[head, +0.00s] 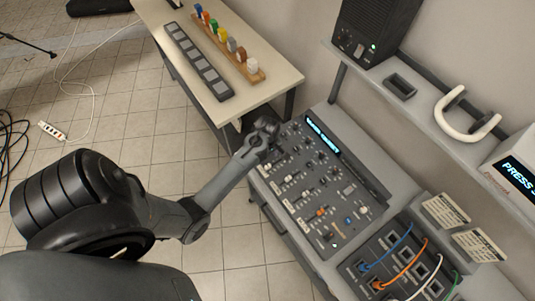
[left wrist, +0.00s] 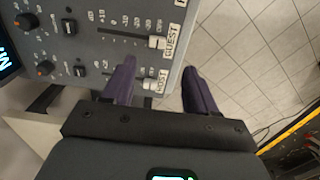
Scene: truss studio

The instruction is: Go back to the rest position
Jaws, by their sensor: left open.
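My left gripper (head: 265,128) is at the far left corner of the grey mixing console (head: 335,218), over or close above its edge. In the left wrist view its two dark purple fingers (left wrist: 160,75) stand apart, so it is open. The fader cap by the HOST label (left wrist: 150,86) shows in the gap between the fingers, near the left one. I cannot tell whether anything touches it. The fader by the GUEST label (left wrist: 158,43) lies beyond the fingertips. My right gripper is not in view.
A patch panel with coloured cables (head: 402,262) sits right of the console. A shelf (head: 425,100) behind holds a black speaker (head: 375,30) and a white headphone-like band (head: 468,125). A table (head: 283,72) with a peg row stands at the back. Tiled floor (head: 140,120) is open at left.

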